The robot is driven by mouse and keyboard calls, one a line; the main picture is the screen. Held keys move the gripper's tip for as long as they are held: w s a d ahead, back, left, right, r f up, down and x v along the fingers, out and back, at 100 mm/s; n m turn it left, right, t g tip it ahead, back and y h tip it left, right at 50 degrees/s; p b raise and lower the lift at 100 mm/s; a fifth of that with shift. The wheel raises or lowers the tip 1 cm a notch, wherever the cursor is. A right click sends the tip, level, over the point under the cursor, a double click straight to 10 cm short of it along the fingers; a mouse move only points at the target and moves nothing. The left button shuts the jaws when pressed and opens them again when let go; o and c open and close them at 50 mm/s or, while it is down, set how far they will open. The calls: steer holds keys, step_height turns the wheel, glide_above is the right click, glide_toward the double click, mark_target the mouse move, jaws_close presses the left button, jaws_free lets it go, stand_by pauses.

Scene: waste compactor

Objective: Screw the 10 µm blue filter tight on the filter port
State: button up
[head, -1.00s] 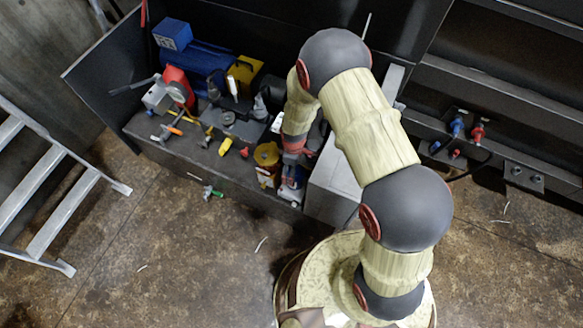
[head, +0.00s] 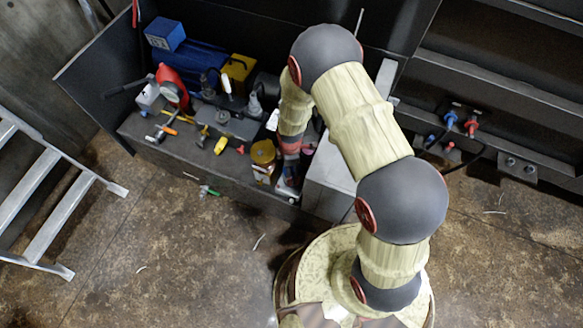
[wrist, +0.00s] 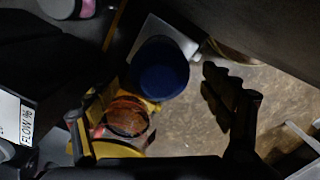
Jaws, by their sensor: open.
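In the wrist view a round dark blue part (wrist: 160,68), likely the blue filter, shows end-on above a pale grey plate (wrist: 178,38). No 10 µm marking can be read, and I cannot tell whether it sits on a port. My gripper (wrist: 168,122) is open, with a dark finger at the right and a partly hidden one at the left. The blue part lies beyond the fingertips, between their lines, and nothing is visibly gripped. In the head view my gripper (head: 288,186) is small, low beside the bench's right end, and the blue part cannot be made out there.
An amber-and-yellow canister (head: 263,158) stands close left of my gripper; an amber round top (wrist: 127,116) shows near the left finger. A pale grey box (head: 330,185) is close on the right. Tools and a blue motor (head: 195,62) crowd the bench.

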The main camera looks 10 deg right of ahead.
steer(key=shift+s+d+n, duration=0.3)
steer(key=shift+s+d, duration=0.05)
steer(key=shift+s, duration=0.25)
steer(key=shift+d+n, duration=0.1)
steer(key=shift+n, duration=0.4)
steer(key=d+n, duration=0.1)
steer(key=n, duration=0.1)
steer(key=d+n, duration=0.1)
steer(key=shift+s+d+f+n, duration=0.1)
steer(key=shift+s+n, duration=0.05)
steer(key=shift+n, duration=0.25)
steer(key=n, duration=0.2)
steer(key=a+n, duration=0.1)
steer(key=n, duration=0.1)
steer(key=w+n, duration=0.1)
steer(key=shift+a+n, duration=0.3)
steer(key=shift+n, duration=0.1)
steer(key=n, duration=0.2)
steer(key=w+a+n, duration=0.1)
steer(key=n, duration=0.1)
steer(key=shift+r+n, duration=0.2)
steer(key=shift+n, duration=0.1)
steer(key=shift+w+a, duration=0.1)
steer(key=shift+c, duration=0.3)
steer(key=c, duration=1.1)
steer(key=shift+w, duration=0.1)
steer(key=shift+c, duration=0.8)
